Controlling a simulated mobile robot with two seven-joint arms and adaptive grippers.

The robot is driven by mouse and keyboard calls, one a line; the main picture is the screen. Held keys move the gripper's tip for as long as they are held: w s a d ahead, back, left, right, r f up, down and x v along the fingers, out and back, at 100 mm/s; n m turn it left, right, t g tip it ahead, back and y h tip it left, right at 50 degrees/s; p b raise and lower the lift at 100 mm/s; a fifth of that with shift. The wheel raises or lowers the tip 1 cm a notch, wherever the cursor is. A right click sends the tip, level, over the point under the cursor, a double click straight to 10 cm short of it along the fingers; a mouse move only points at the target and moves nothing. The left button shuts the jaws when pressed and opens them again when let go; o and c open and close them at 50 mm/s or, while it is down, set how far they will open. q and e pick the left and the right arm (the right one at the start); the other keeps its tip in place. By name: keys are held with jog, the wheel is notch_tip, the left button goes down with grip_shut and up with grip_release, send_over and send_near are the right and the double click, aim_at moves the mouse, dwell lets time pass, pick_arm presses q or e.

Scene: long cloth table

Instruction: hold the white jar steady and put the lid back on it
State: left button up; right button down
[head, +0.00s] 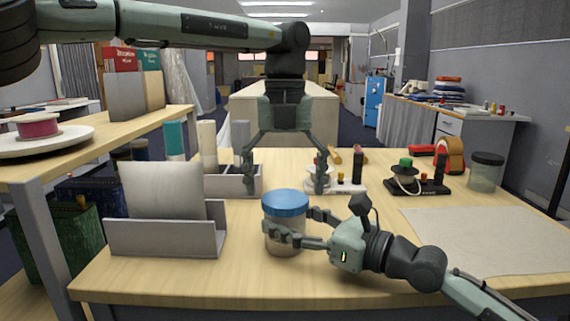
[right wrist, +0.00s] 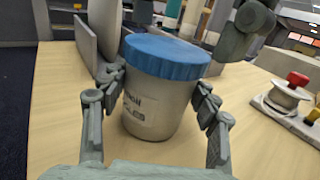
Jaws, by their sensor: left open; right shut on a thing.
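The white jar (head: 284,243) stands upright on the table near its front, with printing on its side in the right wrist view (right wrist: 152,108). The blue lid (head: 286,203) sits on top of the jar and looks level; I cannot tell whether it is fastened. It also shows in the right wrist view (right wrist: 165,55). My right gripper (head: 290,222) is shut on the jar, with one finger on each side of its body below the lid. My left gripper (head: 285,185) points down above the lid, open and empty, its fingers spread wide to either side.
A grey holder with a pale sheet (head: 165,238) stands left of the jar. Behind are a grey divided box (head: 228,184), a white spool (head: 318,180), a dark-based spool stand (head: 405,178) and a clear dark-lidded jar (head: 486,173). A beige mat (head: 480,240) covers the right side.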

pick_arm(q)
jog(key=shift+f, duration=0.55)
jog(key=c, duration=1.2)
jog(key=m, duration=0.4)
jog(key=shift+m, duration=0.3)
jog(key=shift+c, duration=0.2)
jog(key=m, duration=0.4)
jog(key=o, duration=1.4)
jog(key=shift+c, duration=0.2)
